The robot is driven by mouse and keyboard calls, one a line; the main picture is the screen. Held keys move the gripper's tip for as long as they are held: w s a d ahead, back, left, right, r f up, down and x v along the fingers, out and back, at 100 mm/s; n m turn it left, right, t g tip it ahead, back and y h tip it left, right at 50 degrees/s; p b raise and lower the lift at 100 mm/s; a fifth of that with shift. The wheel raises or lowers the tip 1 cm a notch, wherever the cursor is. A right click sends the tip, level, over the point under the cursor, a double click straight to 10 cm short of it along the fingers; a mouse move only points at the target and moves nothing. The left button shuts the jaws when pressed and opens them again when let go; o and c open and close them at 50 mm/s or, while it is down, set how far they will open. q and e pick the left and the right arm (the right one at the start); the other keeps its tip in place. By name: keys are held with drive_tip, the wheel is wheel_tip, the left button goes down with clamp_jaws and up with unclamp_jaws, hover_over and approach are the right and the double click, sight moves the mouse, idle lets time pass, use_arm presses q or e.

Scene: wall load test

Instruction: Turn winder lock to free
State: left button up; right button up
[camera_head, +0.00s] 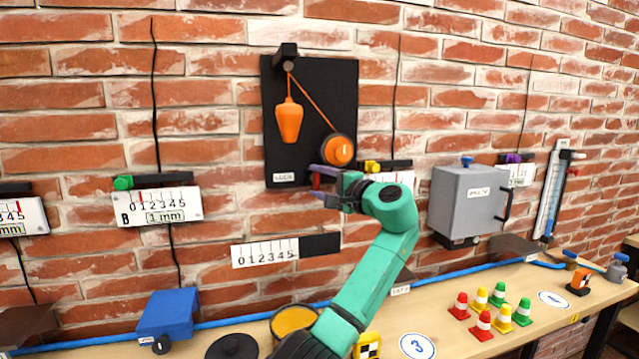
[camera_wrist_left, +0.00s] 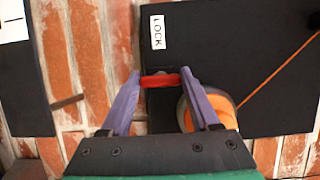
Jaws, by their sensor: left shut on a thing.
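The winder is an orange drum (camera_head: 338,150) on a black board (camera_head: 275,95) on the brick wall. An orange cord runs from it up to a bracket (camera_head: 287,56), and an orange weight (camera_head: 289,120) hangs there. A white LOCK label (camera_head: 284,178) is at the board's lower left; it also shows in the left wrist view (camera_wrist_left: 157,32). My left gripper (camera_head: 322,184) is at the board's lower edge, just below the drum. Its purple fingers are shut on a red lock lever (camera_wrist_left: 160,81). The drum is partly hidden behind a finger in the wrist view. My right gripper is not in view.
A grey box (camera_head: 465,200) hangs on the wall to the right, and scale plates (camera_head: 158,206) to the left. The bench below holds small red, yellow and green cones (camera_head: 480,326), a blue block (camera_head: 166,315) and an orange-topped container (camera_head: 294,320).

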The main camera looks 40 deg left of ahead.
use_arm(q)
drive_tip(key=shift+f, duration=0.15)
drive_tip(key=o, duration=1.4)
drive_tip(key=shift+c, duration=0.2)
drive_tip(key=b+v, duration=0.3)
drive_tip(key=v, duration=1.1)
drive_tip(key=shift+d+b, duration=0.3)
drive_tip(key=shift+b, duration=0.1)
